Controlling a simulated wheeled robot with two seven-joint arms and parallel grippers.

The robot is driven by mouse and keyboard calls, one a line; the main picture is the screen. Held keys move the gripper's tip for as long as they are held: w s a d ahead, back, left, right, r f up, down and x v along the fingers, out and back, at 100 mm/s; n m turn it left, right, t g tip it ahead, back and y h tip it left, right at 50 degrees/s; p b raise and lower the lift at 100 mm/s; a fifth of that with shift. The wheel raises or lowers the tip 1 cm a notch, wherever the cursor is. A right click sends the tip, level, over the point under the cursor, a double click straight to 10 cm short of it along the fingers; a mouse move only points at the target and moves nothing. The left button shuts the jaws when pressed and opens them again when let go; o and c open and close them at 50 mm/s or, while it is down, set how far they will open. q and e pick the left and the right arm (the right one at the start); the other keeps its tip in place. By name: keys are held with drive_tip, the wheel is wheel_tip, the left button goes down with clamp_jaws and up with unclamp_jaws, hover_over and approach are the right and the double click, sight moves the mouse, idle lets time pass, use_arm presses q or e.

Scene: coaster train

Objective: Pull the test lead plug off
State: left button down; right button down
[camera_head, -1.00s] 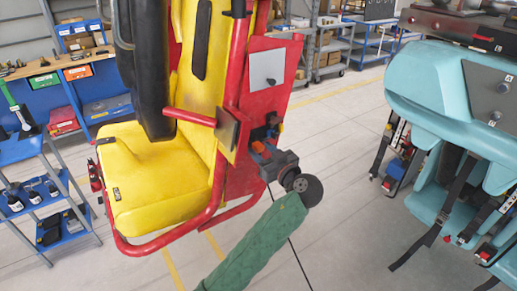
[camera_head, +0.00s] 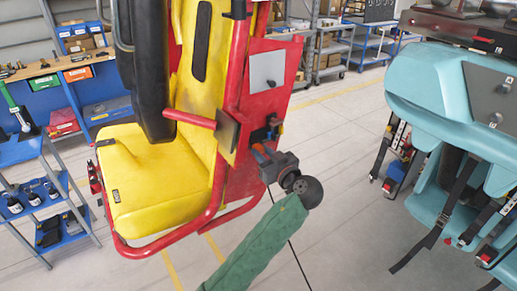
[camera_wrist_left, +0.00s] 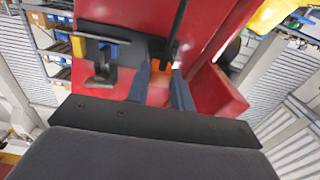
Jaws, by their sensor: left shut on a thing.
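In the head view a red panel (camera_head: 268,95) forms the side of a yellow seat car. My left gripper (camera_head: 261,152), on a green-sleeved arm from below, is at the lower part of this panel. In the left wrist view its two blue-grey fingers (camera_wrist_left: 161,88) reach toward the red panel. They are shut on a small orange plug (camera_wrist_left: 161,69), of which only a little shows between them. I cannot tell whether the plug is still seated in the panel. A thin black lead (camera_head: 293,252) hangs down behind the arm. My right gripper is out of view.
Just above the gripper a dark fitting (camera_head: 272,131) sticks out of the panel; the left wrist view shows a black latch-like part (camera_wrist_left: 101,68) beside the fingers. A teal car (camera_head: 430,95) hangs at the right. Floor between the cars is clear.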

sight(261, 152)
use_arm(q)
drive_tip(key=shift+s+d, duration=0.3)
drive_tip(key=shift+s, duration=0.1)
drive_tip(key=shift+b+v, duration=0.95)
drive_tip(key=shift+v, duration=1)
